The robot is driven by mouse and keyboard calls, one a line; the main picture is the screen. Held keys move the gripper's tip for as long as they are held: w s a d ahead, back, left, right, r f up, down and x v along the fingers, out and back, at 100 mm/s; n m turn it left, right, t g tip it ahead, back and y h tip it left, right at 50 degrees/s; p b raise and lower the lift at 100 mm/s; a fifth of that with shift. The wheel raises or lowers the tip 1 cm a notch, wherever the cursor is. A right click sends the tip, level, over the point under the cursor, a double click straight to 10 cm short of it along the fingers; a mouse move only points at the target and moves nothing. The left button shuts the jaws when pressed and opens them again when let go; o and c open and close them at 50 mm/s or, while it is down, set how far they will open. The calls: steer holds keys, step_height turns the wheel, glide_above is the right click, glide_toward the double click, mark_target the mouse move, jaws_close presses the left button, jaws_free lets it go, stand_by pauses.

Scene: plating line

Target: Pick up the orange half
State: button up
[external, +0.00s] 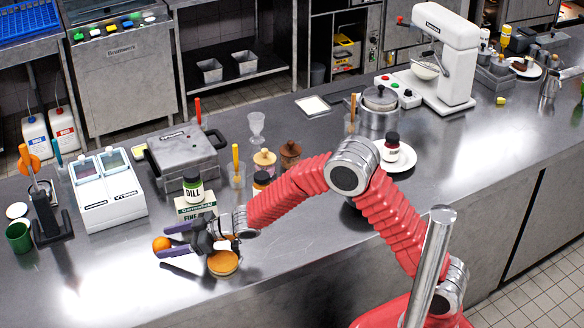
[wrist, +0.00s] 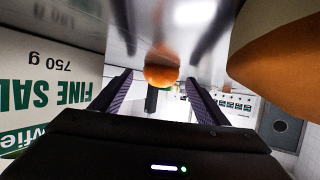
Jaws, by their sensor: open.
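The orange half (external: 161,243) is a small round orange piece on the steel counter. In the wrist view the orange half (wrist: 161,76) shows in the middle, between the two finger ends as seen from there. My gripper (external: 165,241) is low over the counter, its dark purple fingers spread on either side of the fruit. In the wrist view my gripper (wrist: 158,80) is open with nothing clamped. I cannot tell whether the orange sits between the tips or just beyond them.
A round tan item (external: 223,263) lies close beside my gripper. The "FINE SALT" box (external: 195,207), with a dill jar (external: 193,186) above it, stands just behind. A white two-lidded unit (external: 108,190) and green mug (external: 19,236) stand left. The counter's front left is clear.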

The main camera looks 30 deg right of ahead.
steer(key=shift+w+a+f, duration=0.2)
steer(key=shift+w+a, duration=0.1)
steer(key=shift+a, duration=0.2)
steer(key=shift+c, duration=0.5)
steer(key=c, duration=1.1)
